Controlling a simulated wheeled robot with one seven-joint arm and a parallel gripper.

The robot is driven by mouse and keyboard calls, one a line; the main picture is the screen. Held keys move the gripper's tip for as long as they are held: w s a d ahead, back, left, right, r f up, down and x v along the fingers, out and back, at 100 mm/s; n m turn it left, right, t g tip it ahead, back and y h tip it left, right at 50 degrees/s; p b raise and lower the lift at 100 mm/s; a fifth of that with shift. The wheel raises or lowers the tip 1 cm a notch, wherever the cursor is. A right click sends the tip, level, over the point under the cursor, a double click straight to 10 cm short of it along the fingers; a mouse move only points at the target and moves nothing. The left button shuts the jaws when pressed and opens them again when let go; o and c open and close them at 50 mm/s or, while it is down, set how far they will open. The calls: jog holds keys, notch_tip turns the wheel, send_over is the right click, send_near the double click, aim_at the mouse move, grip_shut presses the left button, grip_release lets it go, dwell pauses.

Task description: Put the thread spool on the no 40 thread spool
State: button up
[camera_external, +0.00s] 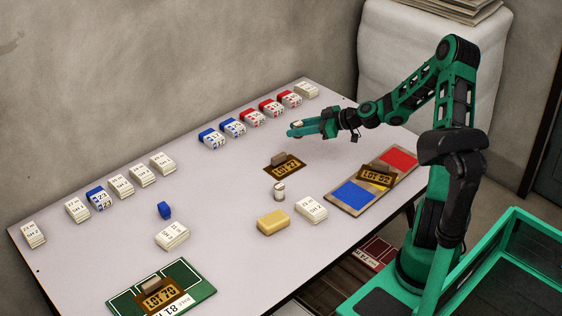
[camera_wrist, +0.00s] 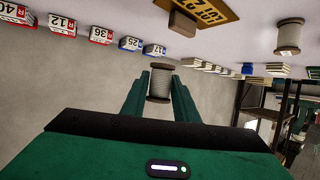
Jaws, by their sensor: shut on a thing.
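My gripper (camera_external: 297,130) is shut on a pale thread spool with brown ends, which shows between the green fingers in the wrist view (camera_wrist: 160,83). In the external view the held spool is small and hard to make out. My gripper is raised over the far side of the table, near the row of blocks. A second thread spool (camera_external: 279,192) stands upright near the middle of the table, apart from the held one. It also shows at the upper right of the wrist view (camera_wrist: 289,38). I cannot read a number on either spool.
A brown LOT 27 plaque (camera_external: 285,166) lies between my gripper and the standing spool. A yellow block (camera_external: 273,222) and a white stack (camera_external: 311,209) are close to that spool. Numbered red (camera_external: 271,108) and blue (camera_external: 211,139) blocks line the far edge. A red-and-blue board (camera_external: 353,195) lies right.

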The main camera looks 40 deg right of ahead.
jog(key=shift+s+a+r, duration=0.1)
jog(key=shift+a+r, duration=0.1)
jog(key=shift+r, duration=0.05)
jog(key=s+d+r+m+t+h, duration=0.1)
jog(key=d+r+m+h, duration=0.15)
jog(key=d, duration=0.95)
jog(key=s+d+r+m+t+h, duration=0.1)
jog(key=s+d+r+h, duration=0.15)
jog(key=d, duration=1.05)
jog(key=shift+m+y, duration=0.25)
jog(key=shift+y, duration=0.05)
jog(key=d+f, duration=0.2)
jog(key=d, duration=0.1)
jog(key=d+f, duration=0.2)
jog(key=d, duration=0.2)
jog(key=d+f, duration=0.2)
jog(key=d, duration=0.1)
jog(key=shift+d, duration=0.35)
jog(key=shift+d+f, duration=0.3)
jog(key=shift+d, duration=0.2)
jog(key=shift+f, duration=1.95)
